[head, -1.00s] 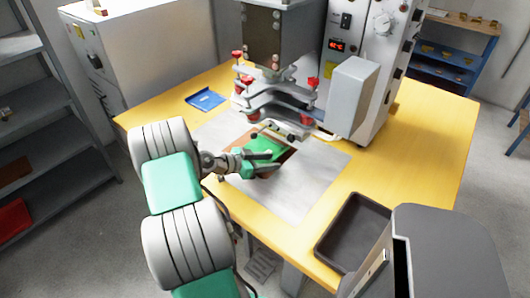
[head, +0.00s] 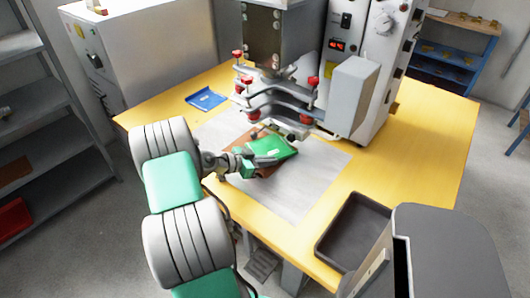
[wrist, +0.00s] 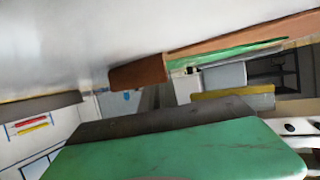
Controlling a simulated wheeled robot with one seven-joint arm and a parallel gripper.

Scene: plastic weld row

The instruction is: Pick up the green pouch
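The green pouch (head: 274,147) lies at a slant over a brown board (head: 239,145) on the grey sheet of the yellow table, in front of the press. In the wrist view the pouch (wrist: 225,52) shows only as a thin green strip along the brown board (wrist: 140,74). My gripper (head: 266,162) is at the pouch's near left edge in the head view. Its fingers look close to or touching that edge. I cannot tell whether they are open or shut, or whether they grip the pouch. A green part of my gripper fills the bottom of the wrist view.
The press head with red knobs (head: 313,82) stands just behind the pouch. A grey box (head: 353,95) is at its right. A blue tray (head: 205,99) lies at the back left. A dark empty bin (head: 340,262) is at the front right. The table's right side is clear.

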